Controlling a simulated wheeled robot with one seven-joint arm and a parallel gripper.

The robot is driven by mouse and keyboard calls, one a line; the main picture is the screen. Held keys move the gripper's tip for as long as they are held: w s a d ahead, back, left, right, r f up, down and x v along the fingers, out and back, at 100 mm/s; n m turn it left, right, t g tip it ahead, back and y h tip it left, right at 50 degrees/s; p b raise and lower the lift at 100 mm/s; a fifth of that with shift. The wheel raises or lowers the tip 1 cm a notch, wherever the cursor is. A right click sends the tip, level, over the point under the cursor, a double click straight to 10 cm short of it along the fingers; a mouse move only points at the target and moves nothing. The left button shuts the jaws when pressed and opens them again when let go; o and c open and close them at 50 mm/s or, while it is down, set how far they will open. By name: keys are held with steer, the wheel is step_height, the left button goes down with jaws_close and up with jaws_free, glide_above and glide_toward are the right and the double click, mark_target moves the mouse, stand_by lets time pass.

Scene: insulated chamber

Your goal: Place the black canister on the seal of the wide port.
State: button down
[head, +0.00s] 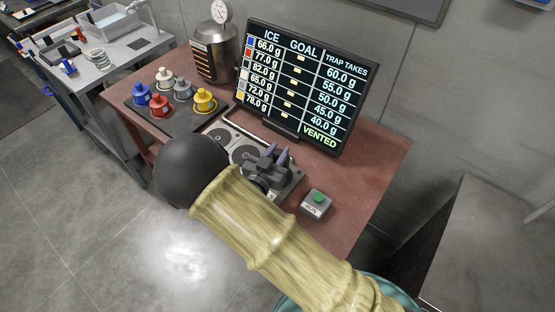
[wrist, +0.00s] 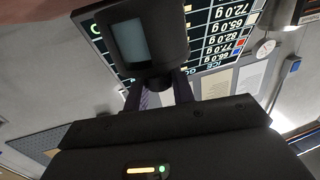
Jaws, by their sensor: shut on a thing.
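My gripper (head: 276,153) is over the right part of the grey port plate (head: 232,142) on the red-brown bench. In the wrist view its two purple fingers (wrist: 163,88) are close together at the narrow end of a black body with a pale window-like face, which appears to be the black canister (wrist: 90,38). In the head view the canister cannot be told apart from the dark gripper. Round ports (head: 243,155) show on the plate left of my gripper. The plate's right part is partly hidden, and I cannot tell whether the canister touches a seal.
A dark tray (head: 135,112) holds blue, red, white, grey and yellow canisters. A metal vessel with a gauge (head: 213,55) stands behind it. The screen (head: 305,85) rises close behind my gripper and reads VENTED. A green-button box (head: 316,203) is to the right.

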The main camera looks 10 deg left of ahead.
step_height(320, 180, down, 4)
steer(key=shift+r, duration=0.2)
steer(key=shift+s+f, duration=0.1)
steer(key=shift+f, duration=0.25)
steer(key=shift+d+f, duration=0.1)
